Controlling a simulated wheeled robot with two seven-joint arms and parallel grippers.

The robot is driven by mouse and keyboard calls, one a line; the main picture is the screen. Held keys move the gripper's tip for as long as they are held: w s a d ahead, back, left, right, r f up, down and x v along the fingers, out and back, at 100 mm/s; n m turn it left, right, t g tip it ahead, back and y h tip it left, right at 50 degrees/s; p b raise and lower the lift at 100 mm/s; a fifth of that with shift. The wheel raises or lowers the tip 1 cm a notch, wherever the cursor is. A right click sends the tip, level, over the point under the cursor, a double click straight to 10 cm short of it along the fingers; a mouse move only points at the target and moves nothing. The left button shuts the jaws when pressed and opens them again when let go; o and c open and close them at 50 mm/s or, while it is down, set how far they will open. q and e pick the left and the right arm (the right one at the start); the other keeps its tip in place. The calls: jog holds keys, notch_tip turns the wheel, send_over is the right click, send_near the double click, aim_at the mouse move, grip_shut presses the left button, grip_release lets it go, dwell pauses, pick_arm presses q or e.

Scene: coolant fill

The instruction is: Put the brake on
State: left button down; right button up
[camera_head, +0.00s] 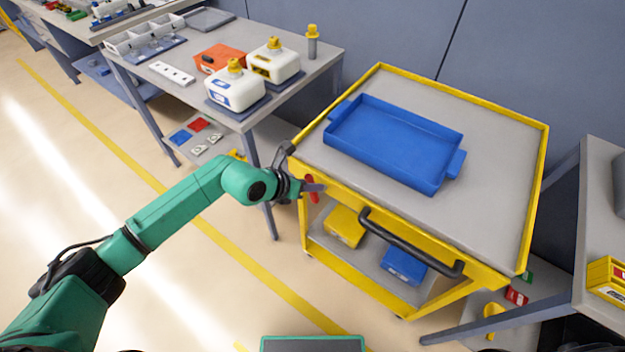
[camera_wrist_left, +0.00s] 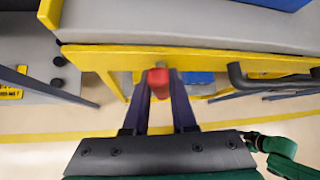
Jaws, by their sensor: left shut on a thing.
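The yellow-framed cart (camera_head: 490,225) stands right of centre in the head view, with a red brake lever (camera_head: 314,195) at its front left, below the top's edge. My left gripper (camera_head: 306,187) reaches it from the left and is shut on the lever. In the left wrist view the red lever (camera_wrist_left: 158,84) sits between the two dark fingers of my left gripper (camera_wrist_left: 160,95), just below the cart's yellow edge (camera_wrist_left: 220,62). The fingers hide part of the lever. My right gripper does not show.
A blue tray (camera_head: 395,145) lies on the cart top. A black handle (camera_head: 410,248) sticks out of the cart's front, right of the lever. A workbench (camera_head: 300,90) with white jugs stands behind left, another bench (camera_head: 600,190) at right. The floor at left is clear.

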pick_arm(q)
jog(key=shift+s+d+t+y+p, duration=0.15)
jog(key=shift+t+y+p, duration=0.15)
jog(key=shift+p, duration=0.05)
dwell(0.3)
jog(key=c, duration=0.7)
grip_release()
jog(key=b+v, duration=0.2)
jog(key=v, duration=1.2)
jog(key=shift+s+r, duration=0.1)
jog(key=shift+r, duration=0.2)
